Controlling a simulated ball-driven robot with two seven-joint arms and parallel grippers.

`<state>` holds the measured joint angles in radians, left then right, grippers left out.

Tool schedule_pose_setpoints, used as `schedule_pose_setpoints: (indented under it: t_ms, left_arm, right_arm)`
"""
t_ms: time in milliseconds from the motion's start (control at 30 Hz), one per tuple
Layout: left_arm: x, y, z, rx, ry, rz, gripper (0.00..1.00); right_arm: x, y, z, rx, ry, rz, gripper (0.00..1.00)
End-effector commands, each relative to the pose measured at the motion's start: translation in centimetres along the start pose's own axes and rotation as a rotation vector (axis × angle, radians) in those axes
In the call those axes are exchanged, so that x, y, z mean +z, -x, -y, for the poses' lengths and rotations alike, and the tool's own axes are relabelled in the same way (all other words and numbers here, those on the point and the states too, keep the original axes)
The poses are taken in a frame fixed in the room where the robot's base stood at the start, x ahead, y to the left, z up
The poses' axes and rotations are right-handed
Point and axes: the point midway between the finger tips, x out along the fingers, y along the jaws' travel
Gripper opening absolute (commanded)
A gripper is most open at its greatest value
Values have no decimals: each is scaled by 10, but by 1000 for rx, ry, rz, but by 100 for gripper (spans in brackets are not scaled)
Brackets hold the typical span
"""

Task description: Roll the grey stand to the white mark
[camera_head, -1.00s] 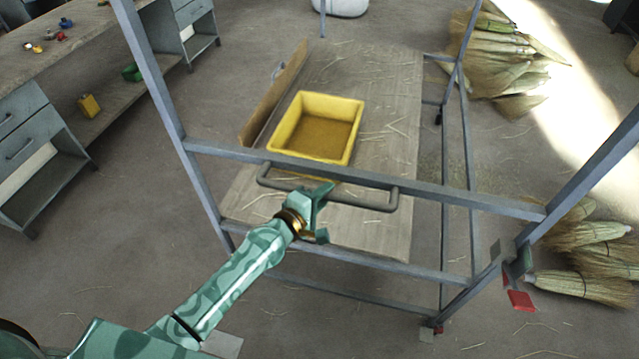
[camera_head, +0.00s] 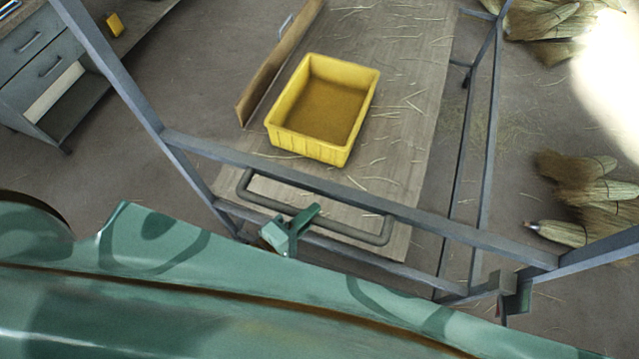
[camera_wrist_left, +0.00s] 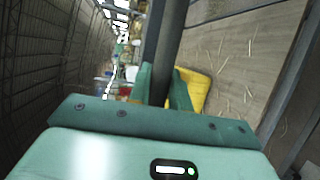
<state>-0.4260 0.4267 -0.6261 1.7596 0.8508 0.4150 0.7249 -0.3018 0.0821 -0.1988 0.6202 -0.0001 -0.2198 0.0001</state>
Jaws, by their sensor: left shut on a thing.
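The grey stand (camera_head: 410,215) is a metal frame on castors with a wooden lower shelf; it fills the middle of the head view. A dark grey loop handle (camera_head: 348,232) hangs on its near bar. My left gripper (camera_head: 300,224) is at this handle and shut on it. In the left wrist view, the two green fingers (camera_wrist_left: 162,88) close around a dark bar (camera_wrist_left: 167,45). I cannot make out the white mark in the frames of now; my green body hides the near floor.
A yellow bin (camera_head: 322,108) stands on the stand's shelf beside an upright wooden board (camera_head: 275,66). A grey drawer bench (camera_head: 45,65) is at upper left. Broom heads (camera_head: 595,200) lie on the floor at right, close to the stand's right post.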

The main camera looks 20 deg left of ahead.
Motion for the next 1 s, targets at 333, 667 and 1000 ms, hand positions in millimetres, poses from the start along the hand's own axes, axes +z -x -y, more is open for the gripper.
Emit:
schedule_pose_setpoints:
  t_ms: [333,667,1000]
  left_arm:
    - [21,51,14,-10,-1,3,0]
    - [25,61,16,-8,-1,1,0]
    - [25,61,17,-8,-1,1,41]
  right_arm:
    - [-3,4,4,-5,-1,-3,0]
    - [-3,4,4,-5,0,-4,0]
    - [-3,4,1,-1,1,-3,0]
